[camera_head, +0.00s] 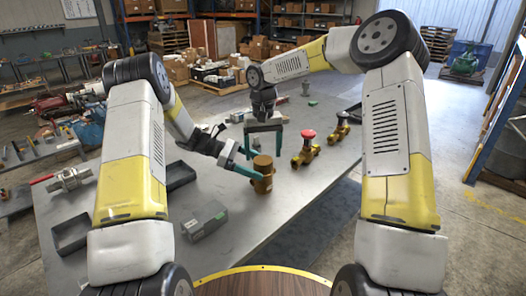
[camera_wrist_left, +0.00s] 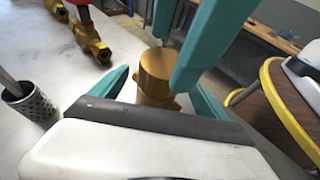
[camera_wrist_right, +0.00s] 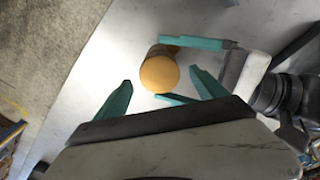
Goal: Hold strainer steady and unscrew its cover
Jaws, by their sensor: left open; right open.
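The strainer is a brass-coloured body (camera_head: 263,184) standing upright on the grey table, with a round cover (camera_wrist_right: 159,74) on top. My left gripper (camera_head: 254,162) reaches in low from the left. Its teal fingers are open, one on each side of the strainer, as the left wrist view (camera_wrist_left: 158,88) shows; contact cannot be told. My right gripper (camera_head: 264,148) points down above the cover, fingers open and apart, holding nothing. In the right wrist view the cover lies ahead of its two fingers, with the left gripper's fingers beside the body.
Two brass valves, one with a red knob (camera_head: 308,135), stand to the right on the table (camera_head: 300,190). A perforated metal cylinder (camera_wrist_left: 32,106) stands beyond.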

